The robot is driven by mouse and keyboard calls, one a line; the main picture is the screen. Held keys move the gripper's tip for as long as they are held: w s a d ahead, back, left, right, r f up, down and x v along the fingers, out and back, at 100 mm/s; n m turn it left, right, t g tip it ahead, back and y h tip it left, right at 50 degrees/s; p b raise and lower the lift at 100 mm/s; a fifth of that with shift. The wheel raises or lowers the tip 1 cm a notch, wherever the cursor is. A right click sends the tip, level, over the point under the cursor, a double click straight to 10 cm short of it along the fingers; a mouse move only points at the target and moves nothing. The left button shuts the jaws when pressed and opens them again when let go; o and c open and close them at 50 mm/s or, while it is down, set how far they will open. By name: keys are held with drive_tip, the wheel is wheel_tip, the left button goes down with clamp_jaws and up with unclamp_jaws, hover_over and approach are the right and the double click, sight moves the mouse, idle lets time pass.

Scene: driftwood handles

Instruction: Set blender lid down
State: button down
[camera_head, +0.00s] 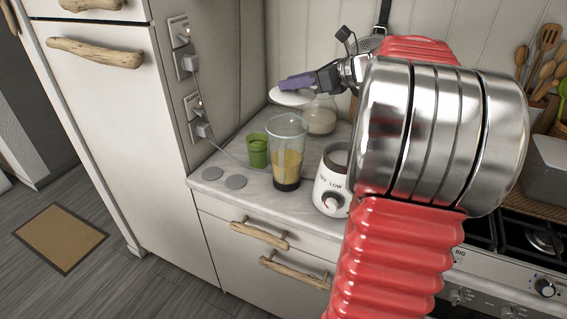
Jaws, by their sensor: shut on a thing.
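The blender lid (288,98) is a white disc, held up above the counter behind and over the rim of the blender jug. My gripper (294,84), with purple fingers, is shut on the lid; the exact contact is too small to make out. The clear blender jug (288,165) stands upright on the counter with yellow contents and a dark bottom. The white blender base (328,192), with a dial, stands to its right, apart from the jug and partly hidden by my arm.
A green cup (258,152) stands left of the jug. A glass jar (321,118) stands behind. A cord runs from the wall socket (198,118) across the counter. The stove (540,238) is at right.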

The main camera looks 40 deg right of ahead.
drive_tip(key=w+d+f+m+h, duration=0.1)
drive_tip(key=w+d+f, duration=0.1)
drive_tip(key=d+f, duration=0.7)
drive_tip(key=w+d+f+m+h, duration=0.1)
drive_tip(key=w+d+f+h, duration=0.1)
drive_tip(key=d+f, duration=0.7)
drive_tip(key=shift+w+f+m, duration=0.3)
drive_tip(key=shift+w+f, duration=0.1)
drive_tip(key=shift+w, duration=0.1)
hover_over(320, 151)
drive_tip(key=shift+s+f, duration=0.1)
drive_tip(key=shift+f, duration=3)
drive_tip(key=shift+a, duration=0.1)
drive_tip(key=shift+f, duration=1.85)
drive_tip(key=shift+f, duration=0.1)
